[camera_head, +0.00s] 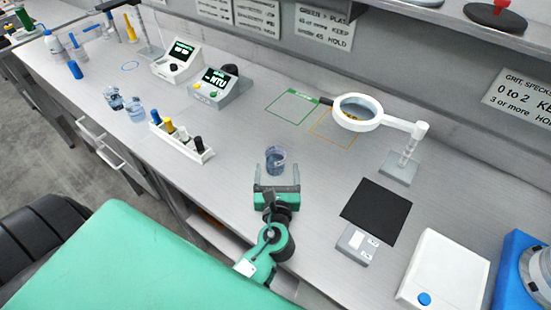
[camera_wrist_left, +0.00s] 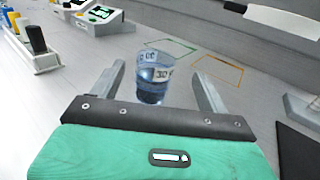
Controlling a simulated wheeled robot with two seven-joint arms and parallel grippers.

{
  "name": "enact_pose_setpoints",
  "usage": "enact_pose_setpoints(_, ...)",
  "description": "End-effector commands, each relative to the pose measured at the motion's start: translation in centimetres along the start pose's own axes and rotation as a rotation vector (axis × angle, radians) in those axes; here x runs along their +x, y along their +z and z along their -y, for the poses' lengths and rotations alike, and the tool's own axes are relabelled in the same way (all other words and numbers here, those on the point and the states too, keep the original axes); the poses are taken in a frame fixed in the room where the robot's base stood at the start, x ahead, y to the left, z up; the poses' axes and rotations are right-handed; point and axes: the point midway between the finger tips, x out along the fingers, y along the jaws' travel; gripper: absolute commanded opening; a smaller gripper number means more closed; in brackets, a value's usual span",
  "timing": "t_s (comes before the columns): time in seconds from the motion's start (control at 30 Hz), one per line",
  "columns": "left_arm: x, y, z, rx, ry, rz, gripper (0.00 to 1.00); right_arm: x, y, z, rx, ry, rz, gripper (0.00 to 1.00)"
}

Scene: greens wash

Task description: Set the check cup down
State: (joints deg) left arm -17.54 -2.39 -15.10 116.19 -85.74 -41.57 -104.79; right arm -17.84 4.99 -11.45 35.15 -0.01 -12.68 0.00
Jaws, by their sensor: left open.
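The check cup, a clear cup with bluish liquid (camera_head: 275,160), stands upright on the grey bench in front of my left gripper. It also shows in the left wrist view (camera_wrist_left: 153,78), with a pale printed label on its side. My left gripper (camera_head: 277,176) is open, and its two fingers lie on either side of the cup's near part; in the left wrist view the fingers (camera_wrist_left: 160,85) are apart from the cup. Whether the cup's base rests fully on the bench is partly hidden by the gripper. My right gripper is not in view.
A white rack of coloured-cap bottles (camera_head: 182,146) stands left, with two more cups (camera_head: 136,112) beyond it. Behind are two meters (camera_head: 215,88) and green (camera_head: 292,106) and orange outlines (camera_head: 332,126). A magnifier (camera_head: 358,112) and black mat (camera_head: 377,210) lie right.

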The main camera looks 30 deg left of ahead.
Motion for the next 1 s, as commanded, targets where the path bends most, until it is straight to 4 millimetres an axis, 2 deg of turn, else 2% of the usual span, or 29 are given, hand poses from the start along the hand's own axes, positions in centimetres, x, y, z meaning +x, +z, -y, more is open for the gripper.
enact_pose_setpoints(0.03,1.0,0.3,0.0,0.001,0.001,0.001,0.77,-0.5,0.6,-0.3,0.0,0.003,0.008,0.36)
enact_pose_setpoints(0.13,2.3,0.1,0.0,0.001,-0.001,0.001,0.77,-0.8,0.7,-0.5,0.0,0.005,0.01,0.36)
enact_pose_setpoints(0.4,4.5,0.1,-0.2,0.0,0.001,0.0,0.77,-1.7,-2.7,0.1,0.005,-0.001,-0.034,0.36)
enact_pose_setpoints(0.63,7.7,-0.2,-0.5,0.0,0.0,0.001,0.77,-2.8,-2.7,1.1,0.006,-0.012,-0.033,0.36)
enact_pose_setpoints(0.93,8.2,-0.4,-0.5,-0.002,0.0,-0.001,0.77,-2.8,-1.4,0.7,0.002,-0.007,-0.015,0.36)
enact_pose_setpoints(1.0,8.2,-0.4,-0.5,-0.002,0.0,-0.001,0.66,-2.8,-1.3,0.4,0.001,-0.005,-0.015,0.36)
